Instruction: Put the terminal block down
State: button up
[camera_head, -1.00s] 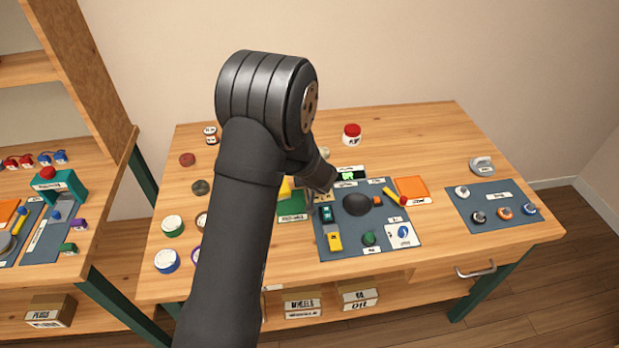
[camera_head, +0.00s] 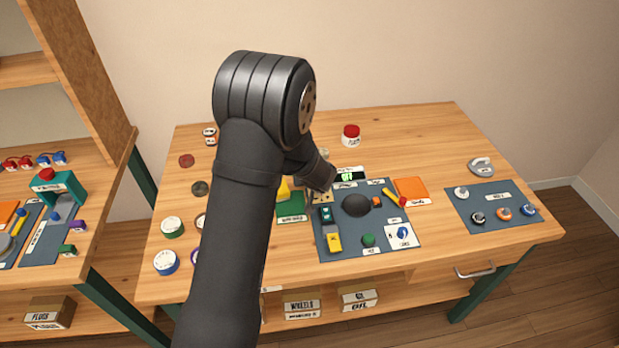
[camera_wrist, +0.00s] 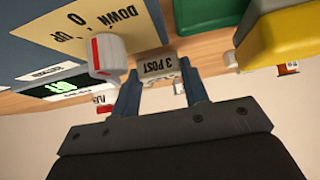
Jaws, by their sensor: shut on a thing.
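The terminal block (camera_wrist: 159,65) is a small greyish block with a label reading "3 POST", seen upside down in the wrist view. My gripper (camera_wrist: 157,78) has its two blue-grey fingers on either side of the block and is shut on it. A white knob with a red mark (camera_wrist: 107,54) is just left of the block in the wrist view, on a cream plate marked DOWN, 0, UP (camera_wrist: 85,30). In the head view my gripper (camera_head: 322,187) is at the upper left of the central grey mat; the block cannot be made out there.
The grey mat (camera_head: 345,250) holds a green-lit display (camera_head: 348,176), a black dome (camera_head: 357,204), a yellow-and-green piece (camera_head: 334,241) and a green knob (camera_head: 368,240). A green tray (camera_head: 291,213) lies left of the mat, an orange tray (camera_head: 411,187) to its right.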

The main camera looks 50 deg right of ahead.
jog(key=shift+r, duration=0.5)
notch_tip(320, 180, up, 2)
jog(key=shift+r, duration=0.15)
jog(key=s+a+r, duration=0.1)
jog(key=s+r, duration=0.6)
jog(key=s, duration=0.4)
jog(key=w+d+r, duration=0.2)
jog(key=w+d, duration=0.7)
jog(key=w, duration=0.1)
jog(key=w+d+r, duration=0.3)
jog(key=w+d, duration=0.7)
jog(key=w+f, duration=0.2)
jog(key=w, duration=0.1)
jog(key=w+f, duration=0.2)
jog(key=w, duration=0.2)
jog(key=w+f, duration=0.3)
jog(key=w, duration=0.1)
jog(key=shift+w+a, duration=0.15)
jog(key=shift+w, duration=0.05)
jog(key=shift+f, duration=2.05)
